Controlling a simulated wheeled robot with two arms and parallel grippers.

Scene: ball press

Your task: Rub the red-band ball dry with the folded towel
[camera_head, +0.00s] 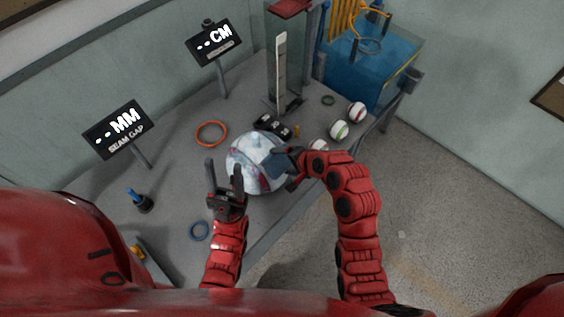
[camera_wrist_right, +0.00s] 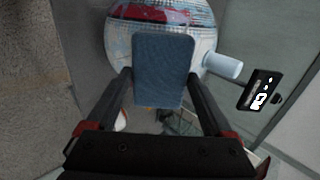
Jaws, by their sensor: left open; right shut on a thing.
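A large pale ball (camera_head: 247,150) with red patches is at the middle of the table. Its red marking shows at the top of the right wrist view, where the ball (camera_wrist_right: 165,17) fills the upper edge. My right gripper (camera_head: 291,159) is shut on the folded blue towel (camera_wrist_right: 164,66), at the ball's right side. The towel (camera_head: 273,162) overlaps the ball in both views; I cannot tell whether they touch. My left gripper (camera_head: 224,172) is open and empty, with its fingers up in front of the ball's left side.
Small balls with a red band (camera_head: 357,112) and a green band (camera_head: 339,131) sit at the right, by a blue water tank (camera_head: 365,70). Two display signs stand at the back left.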

